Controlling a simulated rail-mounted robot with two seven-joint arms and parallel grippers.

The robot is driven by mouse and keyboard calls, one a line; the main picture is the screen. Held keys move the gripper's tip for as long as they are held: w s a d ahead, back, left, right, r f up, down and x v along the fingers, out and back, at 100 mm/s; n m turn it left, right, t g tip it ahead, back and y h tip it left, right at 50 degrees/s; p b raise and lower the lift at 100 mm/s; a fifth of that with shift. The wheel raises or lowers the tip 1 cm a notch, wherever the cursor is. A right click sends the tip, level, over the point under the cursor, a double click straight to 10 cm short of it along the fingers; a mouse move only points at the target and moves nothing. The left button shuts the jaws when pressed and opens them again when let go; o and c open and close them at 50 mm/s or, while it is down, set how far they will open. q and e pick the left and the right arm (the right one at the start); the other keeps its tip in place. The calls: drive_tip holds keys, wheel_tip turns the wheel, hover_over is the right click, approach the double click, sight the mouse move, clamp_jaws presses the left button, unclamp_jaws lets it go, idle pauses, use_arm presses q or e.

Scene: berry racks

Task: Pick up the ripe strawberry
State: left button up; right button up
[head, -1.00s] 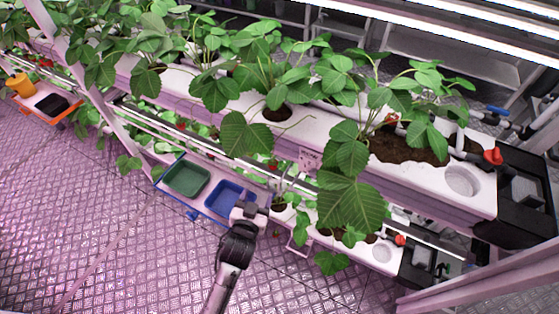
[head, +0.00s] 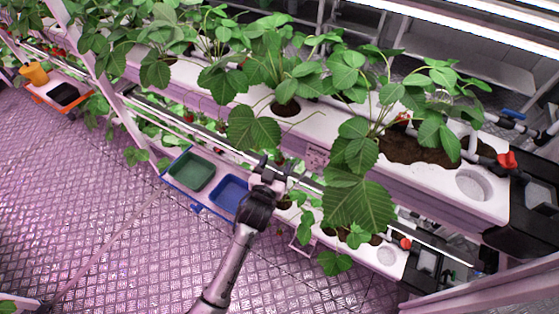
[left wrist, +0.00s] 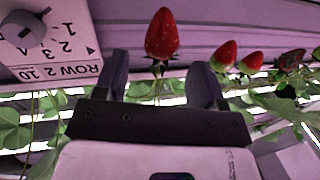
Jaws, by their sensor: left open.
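A ripe red strawberry (left wrist: 161,35) hangs in the left wrist view, just beyond and between the fingertips of my left gripper (left wrist: 158,78). The gripper is open, with nothing between its fingers that I can see held. To the right hang two more red strawberries, one nearer (left wrist: 223,56) and one smaller (left wrist: 252,62), and a dark, brownish berry (left wrist: 291,58). In the head view my left gripper (head: 268,166) is at the front of the rack, beside the trays; the target strawberry cannot be made out there. My right gripper is not in view.
A green tray (head: 191,172) and a blue tray (head: 229,193) sit on the lower shelf, left of the gripper. The white planter (head: 430,180) with leafy plants runs above. A row label with a dial (left wrist: 45,45) is close at left. The floor in front is clear.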

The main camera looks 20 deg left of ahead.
use_arm(q)
drive_tip(key=shift+w+r+b, duration=0.15)
drive_tip(key=shift+w+b, duration=0.5)
drive_tip(key=shift+w, duration=1.9)
drive_tip(key=c, duration=0.7)
